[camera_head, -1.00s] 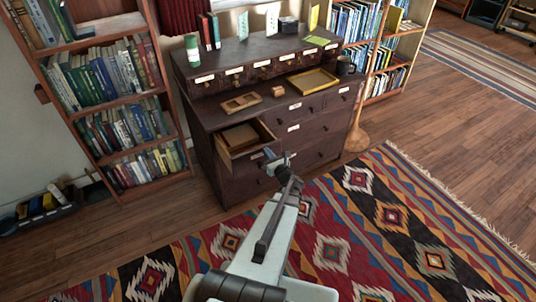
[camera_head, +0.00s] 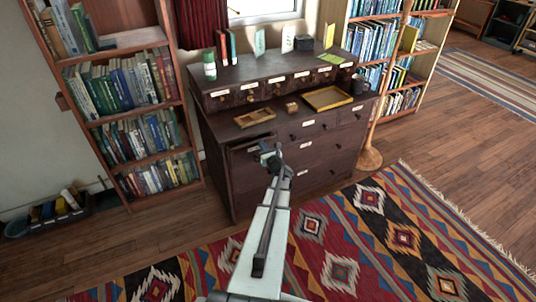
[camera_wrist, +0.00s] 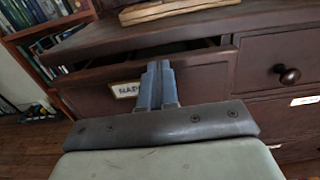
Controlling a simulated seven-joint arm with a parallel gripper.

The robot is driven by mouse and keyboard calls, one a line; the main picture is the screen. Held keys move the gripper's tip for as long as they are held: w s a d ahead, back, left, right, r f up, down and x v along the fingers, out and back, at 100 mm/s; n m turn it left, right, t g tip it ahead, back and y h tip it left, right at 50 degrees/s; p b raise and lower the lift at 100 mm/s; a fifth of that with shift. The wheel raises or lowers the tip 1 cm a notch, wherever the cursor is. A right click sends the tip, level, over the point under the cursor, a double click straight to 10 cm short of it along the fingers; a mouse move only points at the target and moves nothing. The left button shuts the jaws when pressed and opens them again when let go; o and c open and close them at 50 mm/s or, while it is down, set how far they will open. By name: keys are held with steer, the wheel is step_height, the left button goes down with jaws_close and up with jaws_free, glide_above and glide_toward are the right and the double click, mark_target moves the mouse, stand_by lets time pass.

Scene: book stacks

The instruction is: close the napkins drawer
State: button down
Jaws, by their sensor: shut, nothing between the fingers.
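The napkins drawer (camera_wrist: 207,80) is the top left drawer of the dark wooden chest (camera_head: 221,186).
A neighbouring drawer with a round knob (camera_wrist: 288,75) is to the right. On the chest top are a wooden tray (camera_head: 255,117), a small wooden block (camera_head: 291,107) and a yellow tray (camera_head: 328,98). Bookcases flank the chest. A patterned rug (camera_head: 330,240) covers the floor in front.

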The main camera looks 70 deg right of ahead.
steer(key=shift+x, duration=1.05)
